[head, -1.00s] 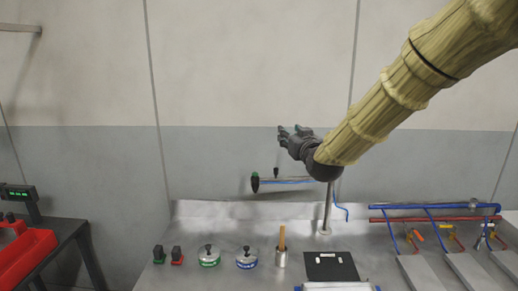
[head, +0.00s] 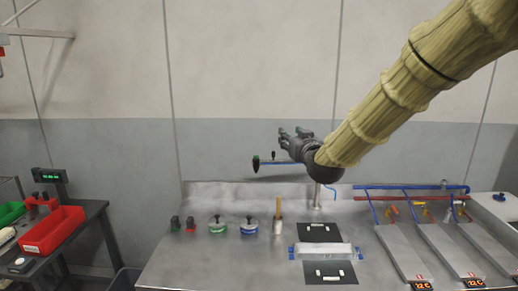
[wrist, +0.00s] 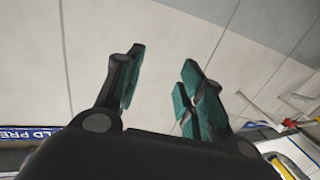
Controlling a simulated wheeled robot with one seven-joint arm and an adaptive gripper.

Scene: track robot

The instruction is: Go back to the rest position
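My gripper (head: 287,133) is raised in front of the back wall, above the rear of the steel counter (head: 160,268), with my arm reaching in from the upper right in the head view. In the wrist view my gripper (wrist: 158,88) has its two green-padded fingers spread apart. Nothing is between them, only the pale wall behind. It touches nothing that I can see.
Blue and red pipes (head: 410,196) run at right. A red bin (head: 52,231) is on the left table.

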